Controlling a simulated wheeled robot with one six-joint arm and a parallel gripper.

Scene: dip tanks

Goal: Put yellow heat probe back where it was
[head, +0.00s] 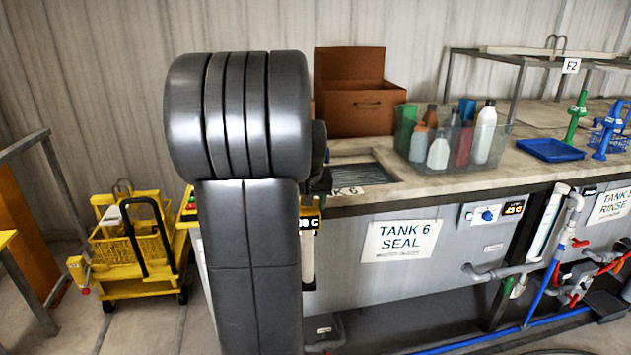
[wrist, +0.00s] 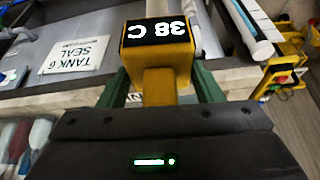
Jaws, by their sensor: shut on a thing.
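The yellow heat probe (wrist: 165,85) is in the wrist view, with a black display reading 38 C upside down. My gripper (wrist: 160,92) is shut on its yellow body, with a green finger on each side. In the head view the probe (head: 309,226) shows at the right edge of my arm, in front of the tank 6 wall. A pale shaft seems to hang below it. My arm hides most of the gripper there. The lower end of the probe and any holder for it cannot be made out.
Tank 6's opening (head: 375,168) lies behind the probe. A clear bin of bottles (head: 450,150), a brown box (head: 352,108) and a blue tray (head: 550,150) stand on the counter. Pipes (head: 545,235) run right of tank 6. A yellow cart (head: 130,245) stands left.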

